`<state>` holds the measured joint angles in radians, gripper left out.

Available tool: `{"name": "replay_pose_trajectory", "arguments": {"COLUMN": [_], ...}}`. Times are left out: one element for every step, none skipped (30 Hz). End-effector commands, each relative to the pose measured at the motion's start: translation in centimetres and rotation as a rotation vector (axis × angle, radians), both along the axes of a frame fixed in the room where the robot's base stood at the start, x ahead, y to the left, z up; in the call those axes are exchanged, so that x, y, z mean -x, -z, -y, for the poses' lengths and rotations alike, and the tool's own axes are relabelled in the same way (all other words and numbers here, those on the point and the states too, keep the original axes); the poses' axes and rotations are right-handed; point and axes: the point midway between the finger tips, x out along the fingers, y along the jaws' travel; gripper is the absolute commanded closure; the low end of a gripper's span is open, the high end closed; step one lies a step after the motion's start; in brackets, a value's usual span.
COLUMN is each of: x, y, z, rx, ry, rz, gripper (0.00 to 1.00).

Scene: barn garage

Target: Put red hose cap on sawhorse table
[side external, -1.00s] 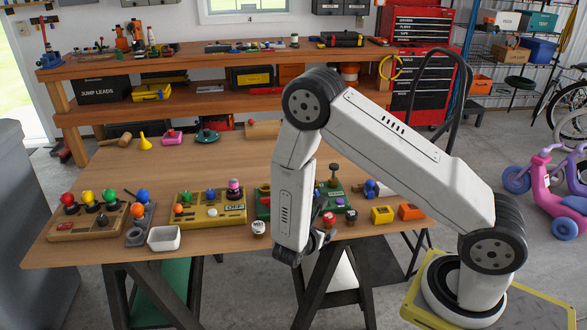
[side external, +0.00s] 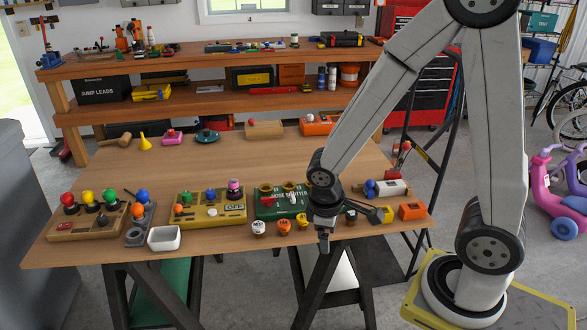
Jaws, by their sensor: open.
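The sawhorse table (side external: 110,240) is a wooden top on dark trestle legs. My gripper (side external: 323,247) points down at the table's front edge, right of centre. It is open, though its fingers are small and dark here, and nothing shows between them. The green hose splitter board (side external: 268,211) lies just left of my gripper. A white-topped cap (side external: 258,227) and two orange caps, one at the middle (side external: 284,225), stand along the front edge.
A yellow board (side external: 213,221), a white dish (side external: 164,238) and a wooden knob board (side external: 85,232) fill the left front. The table's middle is mostly clear.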

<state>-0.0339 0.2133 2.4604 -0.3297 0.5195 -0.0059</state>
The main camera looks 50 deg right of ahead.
Motion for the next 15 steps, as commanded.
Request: {"name": "replay_pose_trajectory", "arguments": {"x": [-0.1,-0.2,-0.4,-0.4,-0.6,-0.7,-0.7,-0.8,-0.9,-1.0,-1.0,-1.0,-1.0,-1.0,-1.0], "y": [-0.8,-1.2,-1.6,-2.0,-2.3,-2.7,-2.9,-3.1,-3.4,-3.5,-3.6,-3.7,-3.8,-3.8,-3.8], "z": [-0.4,-0.6,-0.9,-1.1,-1.3,-1.5,-1.6,-1.7,-1.8,-1.8,-1.8,-1.9,-1.9,-1.9,-1.9], "rx": [-0.036,-0.057,-0.084,-0.102,-0.118,-0.137,-0.150,-0.161,-0.173,-0.180,-0.185,-0.191,-0.193,-0.195,-0.196], "ry": [0.056,0.089,0.129,0.157,0.183,0.214,0.235,0.254,0.274,0.285,0.295,0.305,0.309,0.312,0.314], "rz": [0.053,0.083,0.119,0.143,0.167,0.195,0.213,0.229,0.247,0.258,0.266,0.273,0.277,0.279,0.281], "gripper": [0.11,0.11,0.11,0.11,0.11,0.11,0.11,0.11,0.11,0.11,0.11,0.11,0.11,0.11,0.11]}}
